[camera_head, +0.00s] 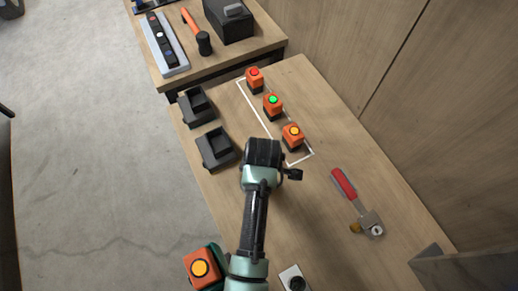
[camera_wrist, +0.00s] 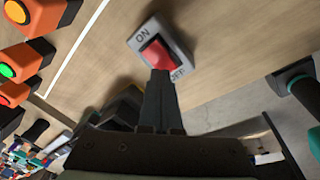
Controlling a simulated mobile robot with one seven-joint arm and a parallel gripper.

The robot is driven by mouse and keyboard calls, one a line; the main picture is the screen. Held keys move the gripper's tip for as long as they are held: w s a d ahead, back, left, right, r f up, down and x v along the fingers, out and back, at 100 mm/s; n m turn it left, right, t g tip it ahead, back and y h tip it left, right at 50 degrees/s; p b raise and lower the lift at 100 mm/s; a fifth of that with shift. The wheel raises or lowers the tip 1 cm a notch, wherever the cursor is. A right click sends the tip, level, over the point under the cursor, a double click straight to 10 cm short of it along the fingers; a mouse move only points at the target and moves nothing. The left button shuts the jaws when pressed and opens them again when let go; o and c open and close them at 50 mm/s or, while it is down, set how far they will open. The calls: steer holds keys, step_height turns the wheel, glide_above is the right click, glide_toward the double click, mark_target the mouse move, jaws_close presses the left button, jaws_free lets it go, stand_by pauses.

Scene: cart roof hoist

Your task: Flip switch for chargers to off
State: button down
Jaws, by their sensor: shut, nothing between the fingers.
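The switch (camera_wrist: 164,55) shows in the wrist view as a pale plate marked ON at upper left and OFF at lower right. Its red rocker (camera_wrist: 158,54) sits in the middle. My gripper (camera_wrist: 160,76) is shut and empty, its tips overlapping the rocker's lower edge near OFF. I cannot tell whether they touch it or which way it is tipped. In the head view my gripper's black body (camera_head: 263,153) is over the bench, and the switch and fingertips are hidden. Two black chargers (camera_head: 195,107) (camera_head: 216,147) sit to its left.
Orange batteries with red (camera_head: 254,78), green (camera_head: 272,105) and yellow (camera_head: 292,136) tops stand along a white outline. A red-handled tool (camera_head: 344,184) lies right. Another orange battery (camera_head: 200,268) is at lower left. A wooden wall (camera_head: 385,95) borders the bench (camera_head: 345,145).

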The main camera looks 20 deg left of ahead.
steer(key=shift+s+a+f+b, duration=0.15)
steer(key=shift+f+b, duration=0.35)
steer(key=shift+f, duration=0.35)
steer(key=shift+r, duration=0.1)
stand_by(0.4)
step_height(320, 180, up, 7)
steer(key=p, duration=0.6)
steer(key=shift+w+d+p, duration=0.35)
steer(key=shift+w+d, duration=0.05)
steer(key=shift+w, duration=0.05)
steer(key=shift+w, duration=0.1)
